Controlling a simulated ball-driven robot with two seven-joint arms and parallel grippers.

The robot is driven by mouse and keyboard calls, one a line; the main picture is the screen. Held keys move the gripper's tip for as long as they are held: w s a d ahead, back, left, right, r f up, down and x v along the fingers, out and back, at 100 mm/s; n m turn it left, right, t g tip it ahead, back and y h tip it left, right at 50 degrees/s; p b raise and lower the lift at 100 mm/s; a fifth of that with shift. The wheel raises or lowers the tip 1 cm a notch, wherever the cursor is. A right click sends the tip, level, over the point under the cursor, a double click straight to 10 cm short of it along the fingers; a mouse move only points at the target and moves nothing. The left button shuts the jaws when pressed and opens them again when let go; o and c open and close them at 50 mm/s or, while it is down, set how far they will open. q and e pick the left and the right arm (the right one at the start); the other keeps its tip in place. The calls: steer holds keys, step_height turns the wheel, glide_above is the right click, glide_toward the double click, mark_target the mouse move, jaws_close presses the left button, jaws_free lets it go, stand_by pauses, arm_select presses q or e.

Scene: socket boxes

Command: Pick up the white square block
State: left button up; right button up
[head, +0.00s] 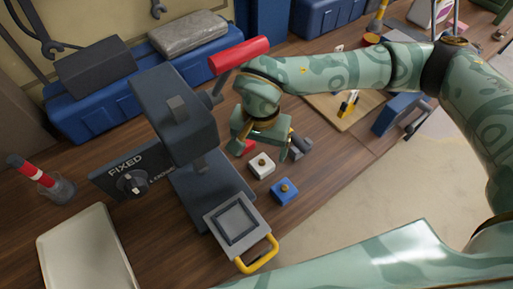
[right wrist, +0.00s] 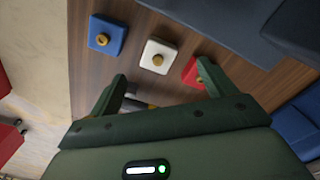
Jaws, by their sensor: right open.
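The white square block (head: 262,165) lies on the wooden bench with a brass-coloured knob on top. It also shows in the right wrist view (right wrist: 158,55), between a blue block and a red block. My right gripper (head: 264,147) is above the bench, just behind the white block in the head view. In the right wrist view its two fingers (right wrist: 161,82) are spread apart with nothing between them, and the white block lies beyond the fingertips. My left gripper is not in the frames.
A blue block (head: 285,191) and a partly hidden red block (head: 249,147) lie beside the white one. A dark press-like machine (head: 178,120) stands left, with a grey plate with a yellow handle (head: 238,222) in front. A pale tray (head: 88,254) is at front left.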

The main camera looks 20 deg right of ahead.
mark_target(262, 161)
steer(key=shift+w+f, duration=0.2)
steer(key=shift+f, duration=0.05)
steer(key=f, duration=0.2)
steer(key=f+b, duration=0.1)
steer(key=f, duration=0.1)
steer(key=f+b, duration=0.1)
steer(key=f, duration=0.1)
steer(key=shift+s+d+f, duration=0.1)
steer(key=shift+d, duration=0.25)
steer(key=shift+f, duration=0.4)
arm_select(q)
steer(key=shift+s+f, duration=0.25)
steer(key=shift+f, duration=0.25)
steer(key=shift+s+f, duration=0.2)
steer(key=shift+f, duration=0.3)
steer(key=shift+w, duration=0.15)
arm_select(e)
steer(key=c, duration=1)
